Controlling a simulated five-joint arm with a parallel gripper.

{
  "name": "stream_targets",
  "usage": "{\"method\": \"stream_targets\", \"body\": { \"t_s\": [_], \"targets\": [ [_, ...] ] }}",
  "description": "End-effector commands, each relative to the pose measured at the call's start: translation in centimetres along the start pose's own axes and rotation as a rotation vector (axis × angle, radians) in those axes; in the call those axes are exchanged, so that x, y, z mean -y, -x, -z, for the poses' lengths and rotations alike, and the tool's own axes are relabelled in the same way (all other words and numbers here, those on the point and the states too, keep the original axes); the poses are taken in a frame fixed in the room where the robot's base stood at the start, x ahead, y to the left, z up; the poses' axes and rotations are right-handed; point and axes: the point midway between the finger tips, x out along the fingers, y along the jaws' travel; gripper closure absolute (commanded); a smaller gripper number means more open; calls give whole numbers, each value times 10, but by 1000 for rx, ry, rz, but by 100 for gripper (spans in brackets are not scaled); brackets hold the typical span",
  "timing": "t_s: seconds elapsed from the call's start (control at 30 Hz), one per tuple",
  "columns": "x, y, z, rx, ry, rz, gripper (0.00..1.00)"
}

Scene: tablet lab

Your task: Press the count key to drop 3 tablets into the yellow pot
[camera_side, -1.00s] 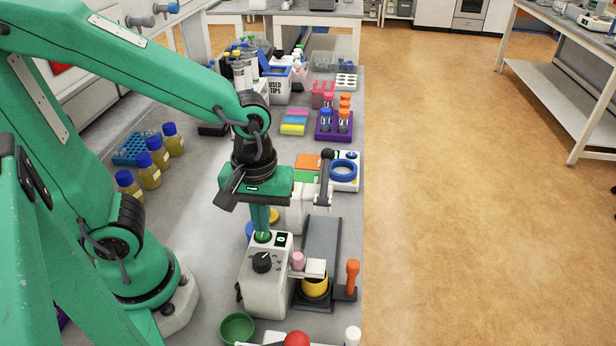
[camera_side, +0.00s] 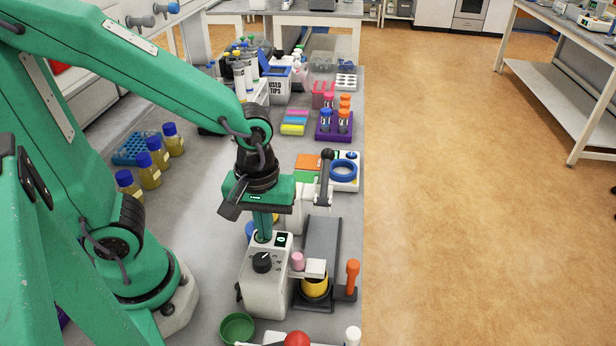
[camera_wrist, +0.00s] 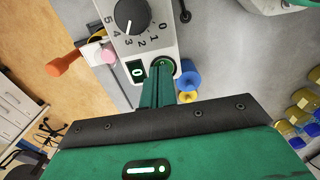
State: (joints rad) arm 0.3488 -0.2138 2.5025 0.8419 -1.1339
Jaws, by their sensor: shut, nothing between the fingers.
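The counter (camera_side: 266,285) is a white box with a black dial (camera_side: 262,262); in the wrist view the dial (camera_wrist: 132,15) appears to point at 3. The small display (camera_wrist: 138,71) shows 0. My gripper (camera_side: 263,237) is shut and empty, fingertips down at the green count key (camera_wrist: 170,63). The fingers hide much of the key; whether it is pressed in I cannot tell. The yellow pot (camera_side: 315,290) stands on the dark track to the right of the counter, under a white block (camera_side: 316,268). Its inside is hidden.
An orange-handled lever (camera_side: 352,275) stands right of the pot, and a pink knob (camera_side: 297,260) left of it. A green bowl (camera_side: 237,328) and red ball (camera_side: 297,340) are in front. A black-knobbed lever (camera_side: 326,165) stands behind. Blue (camera_wrist: 190,79) and yellow (camera_wrist: 187,97) items lie close by the fingers.

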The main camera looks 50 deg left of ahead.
Motion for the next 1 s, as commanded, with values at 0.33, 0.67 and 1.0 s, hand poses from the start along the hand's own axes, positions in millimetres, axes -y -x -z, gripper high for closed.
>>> {"method": "stream_targets", "body": {
  "t_s": [0.33, 0.67, 1.0],
  "targets": [
    [4, -6, -2, 6, 1, 13, 100],
    [1, 25, 0, 1, 0, 3, 100],
    [-2, 81, 1, -2, 0, -4, 100]
  ]
}}
